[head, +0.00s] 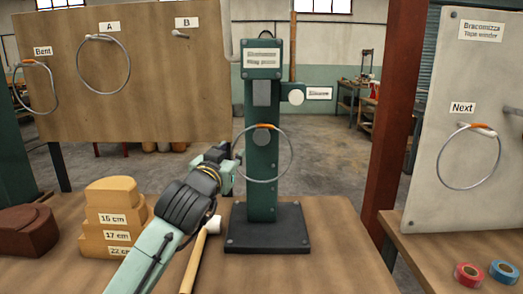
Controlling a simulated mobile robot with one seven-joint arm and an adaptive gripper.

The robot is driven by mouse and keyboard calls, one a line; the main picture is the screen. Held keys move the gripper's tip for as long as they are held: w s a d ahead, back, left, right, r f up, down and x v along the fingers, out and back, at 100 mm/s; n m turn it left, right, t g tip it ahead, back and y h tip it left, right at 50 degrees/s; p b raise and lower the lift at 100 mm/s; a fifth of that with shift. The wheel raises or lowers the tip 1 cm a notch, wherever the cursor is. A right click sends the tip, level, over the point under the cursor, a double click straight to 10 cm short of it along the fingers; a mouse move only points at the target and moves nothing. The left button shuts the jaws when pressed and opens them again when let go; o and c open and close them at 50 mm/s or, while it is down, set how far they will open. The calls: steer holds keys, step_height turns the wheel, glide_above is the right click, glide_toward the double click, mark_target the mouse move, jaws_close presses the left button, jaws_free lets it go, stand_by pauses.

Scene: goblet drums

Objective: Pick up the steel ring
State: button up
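Several thin steel rings are in the head view. One steel ring (291,160), with an orange patch at its top, is upright in front of the green press (262,193). Others hang under the signs "Bent" (57,96), "A" (129,72) and "Next" (439,168). My gripper (235,162) is at the left edge of the ring at the press, reaching up from the lower left. Its fingertips are small and overlap the ring's left side. I cannot tell whether they touch or grip it.
A mallet (202,252) lies left of the press base. Stepped wooden blocks (112,214) and a brown block (27,231) are at the left. Red tape (468,275) and blue tape (504,272) lie at the right. A red-brown post (393,110) stands right of the press.

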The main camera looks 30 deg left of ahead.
steer(key=shift+x, duration=1.1)
jaws_close()
